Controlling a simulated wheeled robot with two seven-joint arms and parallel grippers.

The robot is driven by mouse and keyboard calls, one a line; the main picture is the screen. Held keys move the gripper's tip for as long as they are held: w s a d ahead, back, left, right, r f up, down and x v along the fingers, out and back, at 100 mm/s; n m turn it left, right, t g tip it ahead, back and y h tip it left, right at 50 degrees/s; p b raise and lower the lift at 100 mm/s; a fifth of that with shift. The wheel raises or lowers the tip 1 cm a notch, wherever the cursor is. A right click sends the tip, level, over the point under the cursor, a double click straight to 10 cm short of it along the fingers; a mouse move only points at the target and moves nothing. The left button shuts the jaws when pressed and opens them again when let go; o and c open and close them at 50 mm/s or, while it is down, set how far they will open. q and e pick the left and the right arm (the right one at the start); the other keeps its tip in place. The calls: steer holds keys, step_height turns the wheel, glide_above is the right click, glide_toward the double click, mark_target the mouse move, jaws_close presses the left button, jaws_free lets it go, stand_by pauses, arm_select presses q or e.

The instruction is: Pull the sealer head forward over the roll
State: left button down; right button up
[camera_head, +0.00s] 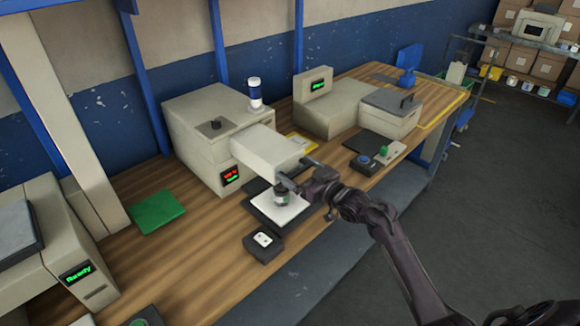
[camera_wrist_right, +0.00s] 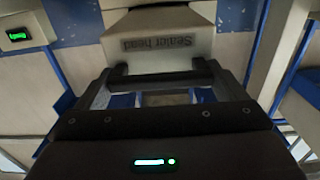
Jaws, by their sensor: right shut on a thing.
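The sealer head (camera_head: 268,150) is a beige block sticking out of the front of the beige wrapper machine (camera_head: 208,118). It also fills the top middle of the right wrist view (camera_wrist_right: 160,42), with its label upside down. My right gripper (camera_head: 291,184) is shut on the dark bar handle (camera_wrist_right: 160,77) on the head's front face. A small dark roll (camera_head: 281,196) with a light and green band stands on the white plate (camera_head: 290,212) just below the gripper and the head's front end. The gripper hides part of the handle in the head view. My left gripper is not in view.
A dark pad with a white switch (camera_head: 263,239) lies in front of the plate. A green mat (camera_head: 158,210) lies left of the machine. A second beige machine (camera_head: 335,110) and a button box (camera_head: 382,155) stand to the right. Bare wood shows left of the plate.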

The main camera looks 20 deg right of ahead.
steer(key=shift+s+d, duration=0.2)
steer(key=shift+s, duration=0.45)
steer(key=shift+f, duration=0.1)
steer(key=o, duration=1)
steer(key=shift+o, duration=0.5)
steer(key=shift+s, duration=0.1)
steer(key=shift+s+d, duration=0.1)
steer(key=shift+s, duration=0.05)
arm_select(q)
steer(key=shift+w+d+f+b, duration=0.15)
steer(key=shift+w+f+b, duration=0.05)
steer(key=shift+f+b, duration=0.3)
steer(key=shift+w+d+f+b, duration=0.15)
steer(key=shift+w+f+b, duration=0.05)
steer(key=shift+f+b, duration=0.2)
arm_select(e)
steer(key=v, duration=0.7)
steer(key=shift+s+d, duration=0.15)
steer(key=shift+s, duration=0.2)
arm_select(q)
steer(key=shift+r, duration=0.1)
